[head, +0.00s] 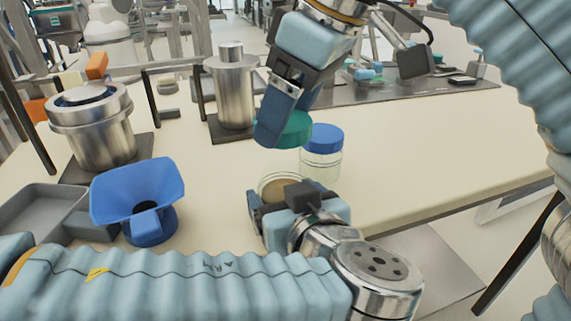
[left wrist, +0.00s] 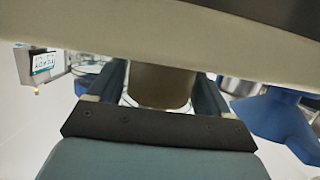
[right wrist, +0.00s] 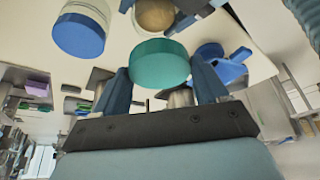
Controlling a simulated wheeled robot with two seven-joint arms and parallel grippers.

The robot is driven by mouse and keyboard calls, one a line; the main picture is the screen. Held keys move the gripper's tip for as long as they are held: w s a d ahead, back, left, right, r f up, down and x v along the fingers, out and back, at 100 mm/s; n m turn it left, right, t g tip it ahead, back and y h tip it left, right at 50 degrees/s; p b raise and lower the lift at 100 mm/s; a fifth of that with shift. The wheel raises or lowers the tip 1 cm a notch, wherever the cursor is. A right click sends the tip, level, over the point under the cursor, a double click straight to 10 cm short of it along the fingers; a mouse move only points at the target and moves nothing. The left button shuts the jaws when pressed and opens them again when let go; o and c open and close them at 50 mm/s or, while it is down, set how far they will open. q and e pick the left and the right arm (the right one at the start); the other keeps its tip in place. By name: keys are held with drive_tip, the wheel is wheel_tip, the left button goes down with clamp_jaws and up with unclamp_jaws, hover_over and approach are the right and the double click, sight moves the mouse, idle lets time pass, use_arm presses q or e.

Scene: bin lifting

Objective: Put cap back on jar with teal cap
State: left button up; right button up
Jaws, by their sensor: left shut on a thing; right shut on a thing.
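The teal cap (head: 293,130) is held between the fingers of my right gripper (head: 277,118), which is shut on it. It also shows between the fingers in the right wrist view (right wrist: 160,64). My left gripper (head: 285,195) is low at the table's front and shut on the open jar (head: 279,184). The jar is uncapped, with brownish contents showing at its mouth (right wrist: 155,14) in the right wrist view. In the head view the cap is above and slightly behind the jar, apart from it. The jar's lower part is hidden by my left gripper.
A clear jar with a blue cap (head: 322,140) stands just behind and right of the open jar. A blue funnel (head: 138,195) and a grey tray (head: 40,212) are at left. Metal vessels (head: 92,128) (head: 232,88) stand farther back. The table's right part is clear.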

sight(283, 173)
drive_tip(key=shift+d+f, duration=0.1)
drive_tip(key=shift+f, duration=1.75)
drive_tip(key=shift+s+f, duration=0.1)
drive_tip(key=shift+f, duration=0.8)
drive_tip(key=shift+f, duration=0.95)
drive_tip(key=o, duration=1.1)
drive_tip(key=shift+c, duration=0.2)
use_arm(q)
drive_tip(key=shift+a, duration=0.1)
use_arm(e)
drive_tip(key=shift+r, duration=0.1)
drive_tip(key=shift+r, duration=0.1)
use_arm(q)
drive_tip(key=shift+w, duration=0.1)
use_arm(e)
drive_tip(key=shift+s+d+r, duration=0.1)
drive_tip(key=shift+r, duration=0.25)
drive_tip(key=v, duration=1.1)
